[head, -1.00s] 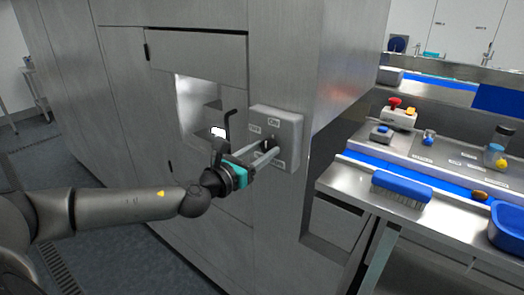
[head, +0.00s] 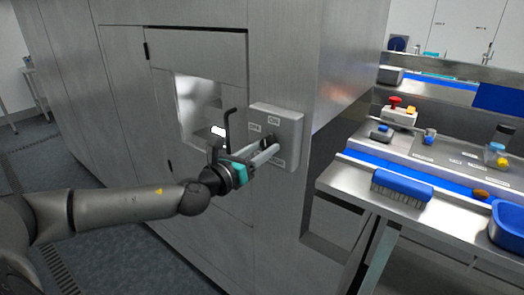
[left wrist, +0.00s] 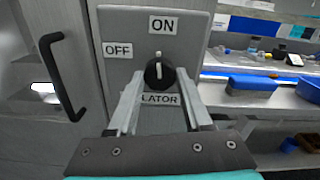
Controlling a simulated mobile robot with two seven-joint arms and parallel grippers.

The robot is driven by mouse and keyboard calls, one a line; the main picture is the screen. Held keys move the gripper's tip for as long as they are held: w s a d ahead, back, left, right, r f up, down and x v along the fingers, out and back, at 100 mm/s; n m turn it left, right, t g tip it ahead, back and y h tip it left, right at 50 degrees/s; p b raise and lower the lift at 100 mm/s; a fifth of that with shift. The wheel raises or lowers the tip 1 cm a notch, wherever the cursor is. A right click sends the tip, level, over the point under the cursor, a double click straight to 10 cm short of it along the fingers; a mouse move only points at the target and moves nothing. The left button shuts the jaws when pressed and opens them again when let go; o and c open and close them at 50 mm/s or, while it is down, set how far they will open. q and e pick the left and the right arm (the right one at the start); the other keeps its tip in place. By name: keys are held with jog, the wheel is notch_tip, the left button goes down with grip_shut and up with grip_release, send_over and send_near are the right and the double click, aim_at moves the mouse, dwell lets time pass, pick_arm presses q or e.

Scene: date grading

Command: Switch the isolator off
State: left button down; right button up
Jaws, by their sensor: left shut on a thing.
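The isolator is a grey box (head: 290,122) on the steel cabinet front. It also shows in the left wrist view (left wrist: 190,40), with an ON label (left wrist: 163,25) above, an OFF label (left wrist: 117,49) to the left and a partly hidden label (left wrist: 160,99) below. Its black rotary knob (left wrist: 153,74) has a white mark that stands upright, toward ON. My left gripper (head: 267,149) reaches the box from the left and is shut on the knob, one finger on each side. The fingers hide part of the knob in the head view. My right gripper is not in view.
A black door handle (left wrist: 62,78) stands out just left of the box. To the right are a steel bench with a blue brush (head: 402,186), a blue tub (head: 508,226) and a red emergency button (head: 395,101). Open floor lies below the left arm.

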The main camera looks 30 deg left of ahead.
pick_arm(q)
jog(key=n, duration=0.3)
jog(key=shift+f+n+b, duration=0.1)
jog(key=shift+n+b, duration=0.25)
jog(key=shift+n, duration=0.05)
jog(key=n, duration=0.2)
jog(key=shift+n, duration=1.6)
jog(key=shift+n+p, duration=0.6)
jog(key=shift+n, duration=1)
jog(key=shift+c, duration=1.6)
grip_release()
